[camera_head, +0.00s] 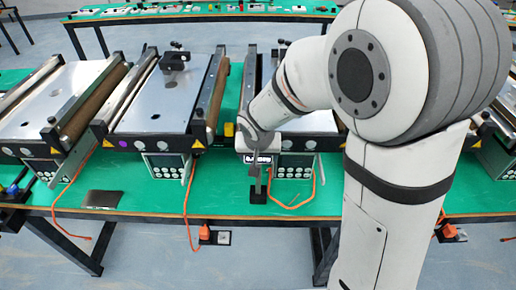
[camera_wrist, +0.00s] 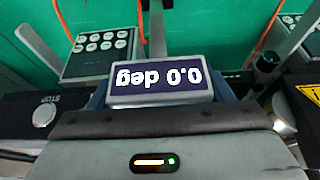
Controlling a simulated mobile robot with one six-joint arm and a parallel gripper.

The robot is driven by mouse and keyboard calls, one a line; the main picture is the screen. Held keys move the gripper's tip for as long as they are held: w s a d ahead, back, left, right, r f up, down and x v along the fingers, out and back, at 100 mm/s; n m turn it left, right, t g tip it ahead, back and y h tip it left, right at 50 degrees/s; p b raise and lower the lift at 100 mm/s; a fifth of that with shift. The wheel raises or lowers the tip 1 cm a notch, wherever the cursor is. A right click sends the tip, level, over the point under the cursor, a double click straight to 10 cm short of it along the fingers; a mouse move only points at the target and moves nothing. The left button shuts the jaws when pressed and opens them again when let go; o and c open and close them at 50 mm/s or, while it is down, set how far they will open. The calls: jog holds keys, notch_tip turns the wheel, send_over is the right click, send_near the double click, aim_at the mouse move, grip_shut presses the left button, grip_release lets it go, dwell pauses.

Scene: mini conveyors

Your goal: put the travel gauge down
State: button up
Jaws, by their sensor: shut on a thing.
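The travel gauge (camera_wrist: 157,84) shows in the wrist view as a grey box with a dark display reading "0.0 deg", upside down in the picture. My gripper (camera_wrist: 160,96) is shut on it, with bluish fingers partly seen at both sides of the box. In the head view the gauge's display (camera_head: 261,159) shows at the end of my arm, in front of a conveyor. A grey post with a black foot (camera_head: 258,193) shows below it at the table. I cannot tell whether the foot touches the table. My gripper (camera_head: 257,150) is largely hidden by my wrist there.
Conveyors (camera_head: 165,95) stand in a row on the green table (camera_head: 150,203), with keypad boxes (camera_head: 166,166) along their fronts. Orange cables (camera_head: 300,202) lie near the gauge. A dark plate (camera_head: 102,199) lies at left. Green tabletop between it and the gauge is mostly clear.

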dwell(0.3)
jog(key=o, duration=2)
jog(key=shift+f, duration=0.1)
jog(key=shift+s+r, duration=0.1)
jog(key=shift+r, duration=0.5)
jog(key=v, duration=1.1)
jog(key=shift+g, duration=0.7)
jog(key=s+d, duration=1.4)
jog(key=s, duration=0.1)
jog(key=shift+s+d, duration=0.1)
jog(key=shift+d, duration=0.1)
